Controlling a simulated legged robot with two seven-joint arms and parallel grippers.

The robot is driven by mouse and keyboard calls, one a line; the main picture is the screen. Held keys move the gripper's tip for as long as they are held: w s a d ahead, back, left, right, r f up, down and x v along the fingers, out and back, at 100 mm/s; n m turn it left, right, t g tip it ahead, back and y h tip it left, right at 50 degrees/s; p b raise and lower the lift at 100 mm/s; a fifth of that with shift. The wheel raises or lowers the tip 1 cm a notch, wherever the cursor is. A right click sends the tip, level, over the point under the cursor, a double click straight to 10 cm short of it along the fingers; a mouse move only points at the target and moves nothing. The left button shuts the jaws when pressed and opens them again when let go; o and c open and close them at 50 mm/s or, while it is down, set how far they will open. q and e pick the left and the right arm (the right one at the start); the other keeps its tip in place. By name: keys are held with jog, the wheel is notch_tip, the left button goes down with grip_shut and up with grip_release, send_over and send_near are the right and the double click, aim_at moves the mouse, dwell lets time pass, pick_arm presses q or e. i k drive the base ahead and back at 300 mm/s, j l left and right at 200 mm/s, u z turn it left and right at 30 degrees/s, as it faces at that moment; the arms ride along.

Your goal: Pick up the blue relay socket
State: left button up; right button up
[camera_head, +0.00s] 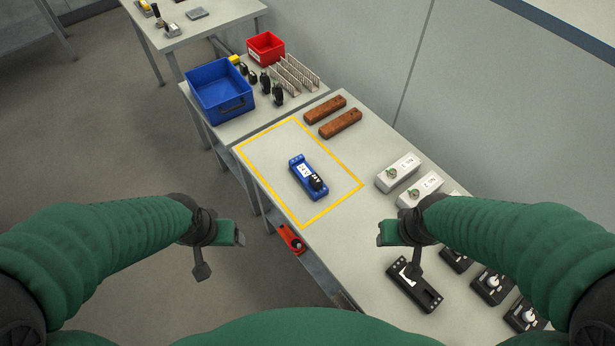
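The blue relay socket (302,181) lies on the table inside a yellow taped rectangle (347,200). It has a white label and a black part with white lettering at its lower right end. My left gripper (241,238) is off the table's left edge, below and left of the socket, apart from it. My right gripper (381,240) is over the table, below and right of the socket, also apart from it. Neither gripper shows anything held. The finger gaps are too small to judge.
A black socket (414,287) lies beneath my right gripper. Grey boxes (397,172) and several black devices (490,287) line the right side. Two brown blocks (325,109) lie behind the rectangle. A blue bin (219,92) and red bin (266,48) stand farther back. The taped area is otherwise clear.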

aim_at(299, 167)
jog(key=i+j+z, duration=0.15)
jog(key=z, duration=0.35)
jog(key=j+z, duration=0.2)
jog(key=z, duration=0.25)
jog(key=i+j+z, duration=0.1)
jog(key=j+z, duration=0.2)
jog(key=z, duration=0.2)
jog(key=k+j+z, duration=0.1)
jog(key=j+z, duration=0.35)
jog(key=j, duration=1.65)
